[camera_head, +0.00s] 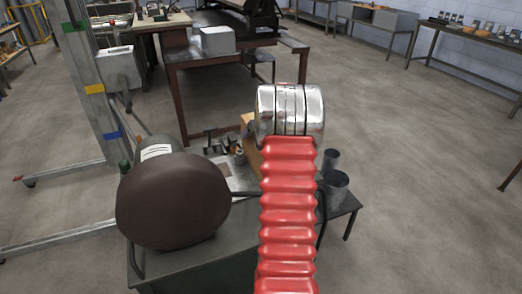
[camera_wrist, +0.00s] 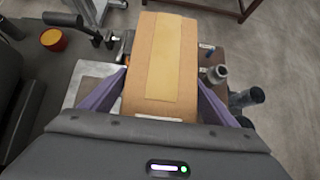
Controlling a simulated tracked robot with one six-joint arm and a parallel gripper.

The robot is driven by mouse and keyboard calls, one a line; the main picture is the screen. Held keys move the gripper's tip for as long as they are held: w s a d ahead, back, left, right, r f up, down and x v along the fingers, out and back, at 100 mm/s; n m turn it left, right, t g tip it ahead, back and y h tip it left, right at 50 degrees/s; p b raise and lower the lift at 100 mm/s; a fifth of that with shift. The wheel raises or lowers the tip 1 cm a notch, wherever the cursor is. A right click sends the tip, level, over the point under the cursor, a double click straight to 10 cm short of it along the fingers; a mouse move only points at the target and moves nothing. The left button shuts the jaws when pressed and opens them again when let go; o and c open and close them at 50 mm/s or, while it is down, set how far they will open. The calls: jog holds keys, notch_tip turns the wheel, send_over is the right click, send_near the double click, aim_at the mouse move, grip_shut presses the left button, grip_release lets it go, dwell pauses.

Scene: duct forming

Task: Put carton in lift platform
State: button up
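The carton (camera_wrist: 158,70) is an orange-brown box with a paler tape strip along its top. In the wrist view it lies between the two purple fingers of my gripper (camera_wrist: 160,82), which press against its left and right sides. In the head view only a small edge of the carton (camera_head: 249,142) shows beside my red ribbed arm; the arm hides the rest and the fingers. Whether the carton is clear of the surface below is hard to tell. A metal lift mast (camera_head: 88,90) with yellow and blue marks stands at the left; I cannot make out its platform clearly.
Tools (camera_head: 226,142) and metal cylinders (camera_head: 335,190) sit on the low bench near the carton. A brown worktable (camera_head: 190,95) with a grey box (camera_head: 217,40) stands behind. Lift legs (camera_head: 60,238) reach across the floor at left. Open floor (camera_head: 415,150) lies at right.

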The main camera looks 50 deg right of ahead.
jog(key=c, duration=1.8)
jog(key=shift+r, duration=0.15)
jog(key=shift+c, duration=0.5)
jog(key=shift+r, duration=0.1)
notch_tip(320, 180, up, 18)
